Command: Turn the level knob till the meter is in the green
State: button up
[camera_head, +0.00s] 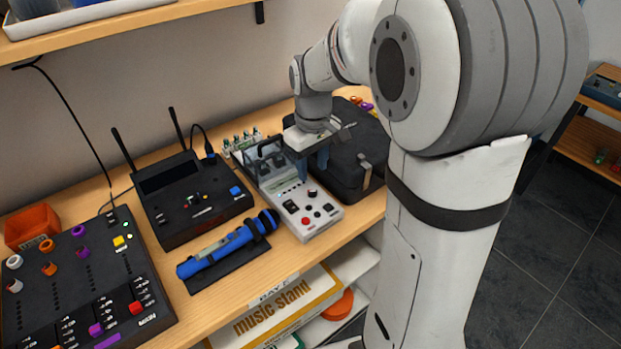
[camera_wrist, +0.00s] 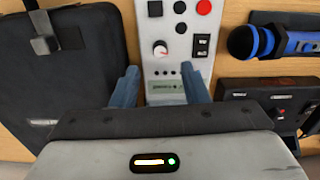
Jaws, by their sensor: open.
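A pale grey instrument (camera_head: 325,222) lies on the wooden bench, with buttons and a small knob on its front panel. In the wrist view its panel (camera_wrist: 176,72) carries a white knob (camera_wrist: 160,49) with a red mark, dark round controls and a red button (camera_wrist: 203,7). I cannot read the labels, so I cannot tell which is the level knob. No meter face is legible. My gripper (camera_head: 312,166) is above the instrument's rear part. In the wrist view its blue fingers (camera_wrist: 159,72) are apart, with the white knob beyond their tips, not between them.
A black case (camera_head: 347,150) lies right of the instrument. A blue microphone (camera_head: 225,247) lies in a holder at its left front. A black receiver with antennas (camera_head: 190,205) and a mixer (camera_head: 75,285) stand further left. A shelf (camera_head: 110,30) hangs above the bench.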

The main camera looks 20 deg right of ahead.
aim_at(313, 189)
notch_tip(313, 189, down, 6)
jog(key=shift+f, duration=0.2)
grip_shut()
dwell(0.5)
